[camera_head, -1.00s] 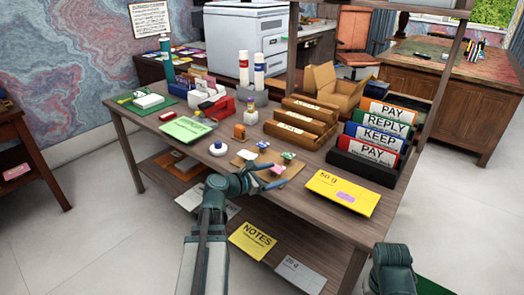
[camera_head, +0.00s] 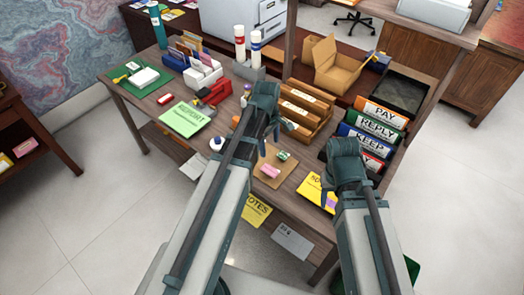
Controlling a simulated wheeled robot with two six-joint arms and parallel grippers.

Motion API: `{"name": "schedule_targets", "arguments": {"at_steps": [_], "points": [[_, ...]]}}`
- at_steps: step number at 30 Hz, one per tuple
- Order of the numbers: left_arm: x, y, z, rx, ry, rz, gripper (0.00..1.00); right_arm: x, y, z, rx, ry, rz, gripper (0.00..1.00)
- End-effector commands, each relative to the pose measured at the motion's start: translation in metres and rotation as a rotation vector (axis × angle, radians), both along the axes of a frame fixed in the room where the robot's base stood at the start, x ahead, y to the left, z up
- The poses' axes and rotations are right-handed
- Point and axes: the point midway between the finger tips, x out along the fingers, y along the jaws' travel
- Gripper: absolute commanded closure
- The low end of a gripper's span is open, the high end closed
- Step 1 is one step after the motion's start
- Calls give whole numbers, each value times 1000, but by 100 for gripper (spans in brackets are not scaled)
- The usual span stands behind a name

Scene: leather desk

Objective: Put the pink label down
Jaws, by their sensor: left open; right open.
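The pink label (camera_head: 269,171) lies on a small brown board (camera_head: 266,182) near the front edge of the desk, next to a small green-and-white piece (camera_head: 283,156). No gripper touches it. My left gripper (camera_head: 274,128) is open and empty, beyond the board beside the wooden trays. Its arm covers part of the desk left of the board. My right gripper (camera_head: 331,187) is open near the yellow envelope (camera_head: 312,190), right of the board, and hides part of that envelope.
A green card (camera_head: 184,118) and a red stapler (camera_head: 214,95) are on the left of the desk. Wooden trays (camera_head: 305,110) and upright binders (camera_head: 378,131) stand behind and to the right. A yellow notes sheet (camera_head: 257,210) lies on the lower shelf.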

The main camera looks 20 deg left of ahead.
Motion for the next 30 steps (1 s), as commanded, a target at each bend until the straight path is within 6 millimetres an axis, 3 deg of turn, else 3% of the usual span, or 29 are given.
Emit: {"name": "schedule_targets", "arguments": {"at_steps": [1,4,13,30], "points": [[0,-1,10,22,10,-17,15,0,0,10,0,0,0,50],[-2,-1,13,48,24,-34,15,0,0,13,0,0,0,50],[-2,-1,4,54,26,-36,15,0,0,5,0,0,0,50],[-2,-1,-70,53,26,-35,15,0,0,-70,0,0,0,50]]}}
